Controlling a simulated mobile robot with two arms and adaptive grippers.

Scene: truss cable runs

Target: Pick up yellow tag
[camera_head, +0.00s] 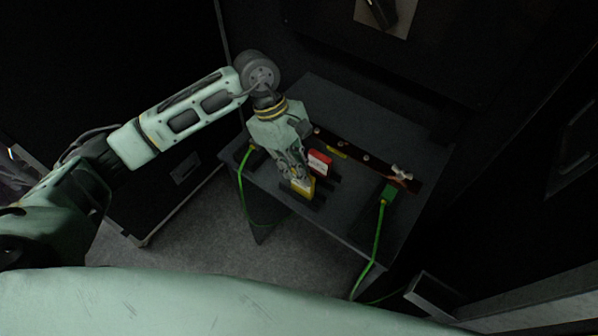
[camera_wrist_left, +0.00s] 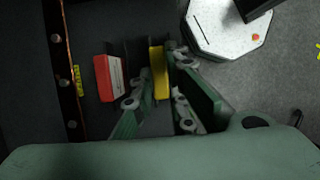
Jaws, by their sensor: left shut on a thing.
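The yellow tag (camera_head: 304,187) is at the front part of the dark table, at the tips of my left gripper (camera_head: 299,178). In the left wrist view the yellow tag (camera_wrist_left: 156,62) stands on edge between the two fingers of my left gripper (camera_wrist_left: 158,82). The gripper is shut on it. The fingers hide part of the tag in the head view. I cannot tell whether the tag is still in its dark holder or clear of it. My right gripper is not in view.
A red tag with a white face (camera_head: 319,163) stands close beside the gripper. A dark rail (camera_head: 366,158) with bolts and a small yellow label (camera_head: 336,152) runs behind. Green cables (camera_head: 240,185) (camera_head: 378,228) hang at the table's left and right. The table's back (camera_head: 360,108) is clear.

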